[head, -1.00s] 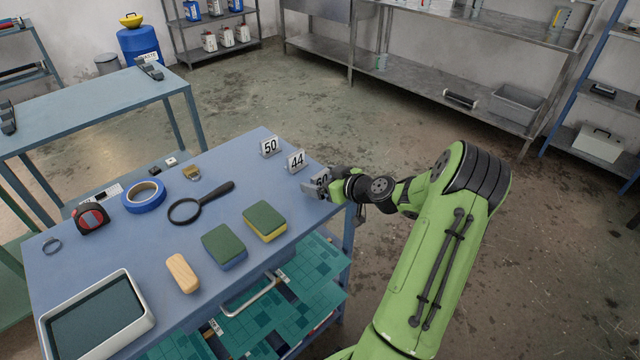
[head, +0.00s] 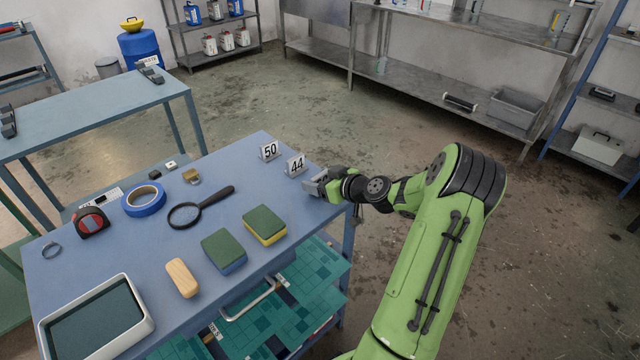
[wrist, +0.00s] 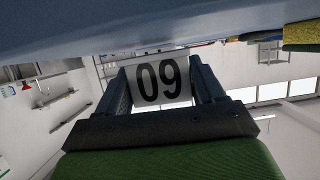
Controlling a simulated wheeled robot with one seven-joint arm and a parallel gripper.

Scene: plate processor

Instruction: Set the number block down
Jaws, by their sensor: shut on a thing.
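My gripper (head: 316,184) is at the right corner of the blue table (head: 150,232), close to its top. It is shut on a white number block (wrist: 160,82), which shows between the two fingers in the wrist view. That view is upside down, and the block appears to read 60. In the head view the block is mostly hidden by the fingers. I cannot tell if it touches the table. The 44 block (head: 296,165) stands just to the left of and behind my gripper. The 50 block (head: 269,151) stands further back.
Two green-topped sponges (head: 264,224), a magnifying glass (head: 184,215), blue tape (head: 144,199), a tape measure (head: 91,222), a padlock (head: 191,176), a wooden block (head: 182,278) and a tray (head: 150,318) lie on the table. The table edge is right beside my gripper.

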